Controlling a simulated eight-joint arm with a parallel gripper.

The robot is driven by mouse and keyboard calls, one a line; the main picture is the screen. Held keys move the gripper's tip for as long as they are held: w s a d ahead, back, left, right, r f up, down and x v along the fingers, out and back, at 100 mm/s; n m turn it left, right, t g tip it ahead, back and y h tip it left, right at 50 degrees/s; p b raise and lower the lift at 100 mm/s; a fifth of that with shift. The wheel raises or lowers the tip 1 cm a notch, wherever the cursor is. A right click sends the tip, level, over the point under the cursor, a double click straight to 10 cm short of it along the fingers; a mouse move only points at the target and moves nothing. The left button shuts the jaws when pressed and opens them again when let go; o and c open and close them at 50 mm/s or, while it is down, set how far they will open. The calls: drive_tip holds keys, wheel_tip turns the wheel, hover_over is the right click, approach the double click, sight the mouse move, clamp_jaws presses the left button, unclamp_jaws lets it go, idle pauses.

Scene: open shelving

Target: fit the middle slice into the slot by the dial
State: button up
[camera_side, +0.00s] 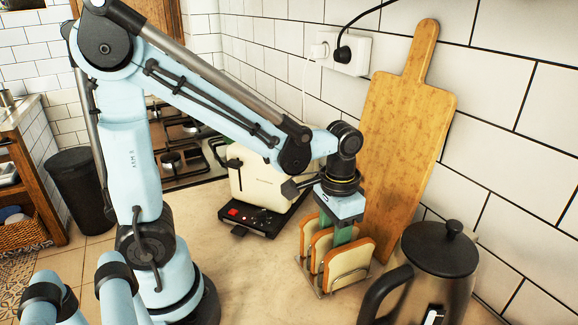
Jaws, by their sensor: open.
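A metal rack (308,286) on the counter holds three upright bread slices. The middle slice (319,247) stands between the rear slice (308,240) and the front slice (348,262). My gripper (335,232) points down over the rack with its green fingers open around the top of the middle slice. I cannot tell whether they touch it. The cream toaster (247,183) stands left of the rack, with a black control base (253,219) at its front. A red button shows on the base; the dial is too small to tell. The slots are not clearly visible.
A wooden cutting board (410,125) leans on the tiled wall behind. A gas hob (180,145) lies behind the toaster. The counter in front of the toaster is clear.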

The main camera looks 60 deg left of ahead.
clamp_jaws()
drive_tip(key=shift+r, duration=0.15)
idle(0.4)
